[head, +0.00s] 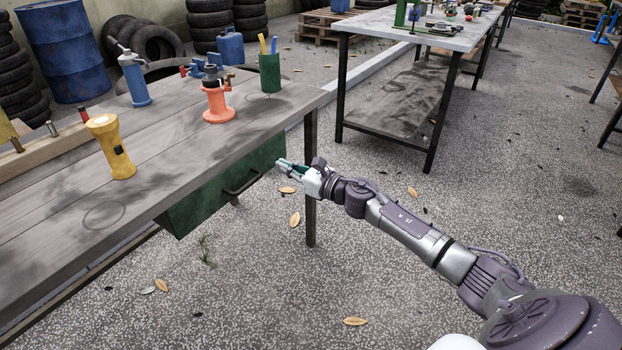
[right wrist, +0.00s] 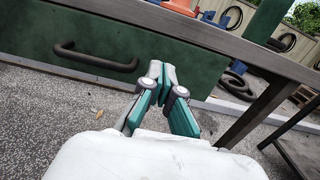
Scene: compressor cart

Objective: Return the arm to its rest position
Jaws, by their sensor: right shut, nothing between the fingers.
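My right gripper (head: 281,164) is at the end of my outstretched right arm, in front of the workbench's right end in the head view. Its fingers are shut and empty; they also show close together in the right wrist view (right wrist: 161,75). The gripper is to the right of the handle (head: 243,182) of the green drawer (head: 205,194) under the bench. In the right wrist view the drawer handle (right wrist: 95,57) is left of the fingers and apart from them. The drawer looks closed. My left gripper is not in view.
The wooden workbench (head: 60,220) holds a yellow flashlight (head: 111,147), a blue bottle (head: 134,78), an orange stand (head: 217,103) and a green cup (head: 269,74). The bench leg (head: 310,190) stands close to my gripper. A second table (head: 400,32) is behind. The floor at right is open.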

